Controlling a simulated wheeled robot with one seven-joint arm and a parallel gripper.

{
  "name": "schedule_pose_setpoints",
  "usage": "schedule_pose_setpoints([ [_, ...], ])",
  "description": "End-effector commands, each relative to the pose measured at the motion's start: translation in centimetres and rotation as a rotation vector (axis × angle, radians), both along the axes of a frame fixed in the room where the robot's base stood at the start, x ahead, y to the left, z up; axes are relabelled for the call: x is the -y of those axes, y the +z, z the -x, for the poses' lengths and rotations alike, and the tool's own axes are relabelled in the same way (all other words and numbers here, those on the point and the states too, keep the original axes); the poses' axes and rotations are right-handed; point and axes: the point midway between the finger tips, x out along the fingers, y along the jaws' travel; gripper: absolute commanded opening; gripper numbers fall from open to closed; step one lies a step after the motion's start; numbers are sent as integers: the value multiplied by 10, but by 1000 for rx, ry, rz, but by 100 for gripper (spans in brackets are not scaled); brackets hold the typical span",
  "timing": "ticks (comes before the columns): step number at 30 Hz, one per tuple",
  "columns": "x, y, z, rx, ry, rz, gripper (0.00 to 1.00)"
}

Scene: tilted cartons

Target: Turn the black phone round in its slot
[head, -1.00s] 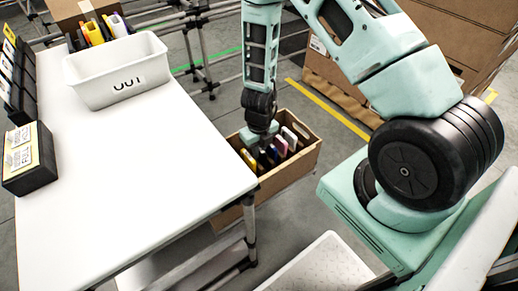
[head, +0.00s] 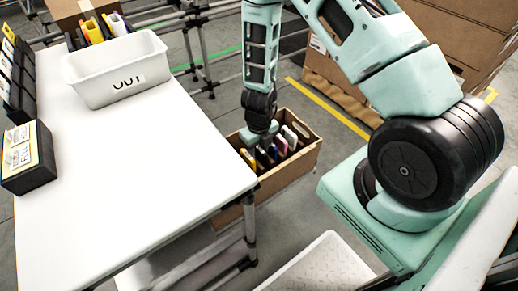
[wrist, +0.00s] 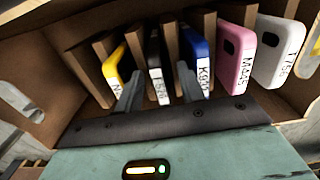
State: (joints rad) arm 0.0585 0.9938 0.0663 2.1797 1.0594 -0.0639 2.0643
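The black phone (wrist: 155,66) stands in a slot of the cardboard carton (wrist: 28,98), with a white label on its edge facing me. Its lower part is hidden behind my gripper's body. My gripper (wrist: 158,70) reaches into the carton with its fingers apart, one on each side of the black phone. A gap seems to show between the phone and each finger. In the head view my gripper (head: 262,146) is over the left part of the carton (head: 290,172), and the black phone cannot be told apart there.
A yellow phone (wrist: 116,68) is left of the black one. A blue phone (wrist: 199,62), a pink phone (wrist: 236,58) and a white phone (wrist: 279,52) stand to the right, with cardboard dividers between. A white table (head: 130,170) with a white bin (head: 118,72) is left of the carton.

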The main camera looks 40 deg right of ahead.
Motion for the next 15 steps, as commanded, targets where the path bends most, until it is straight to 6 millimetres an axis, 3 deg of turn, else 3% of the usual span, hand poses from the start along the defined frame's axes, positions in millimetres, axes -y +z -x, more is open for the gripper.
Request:
schedule_pose_setpoints([
  [8, 0, 7, 0, 0, 2, 0, 39],
  [15, -1, 53, -1, 3, 4, 2, 39],
])
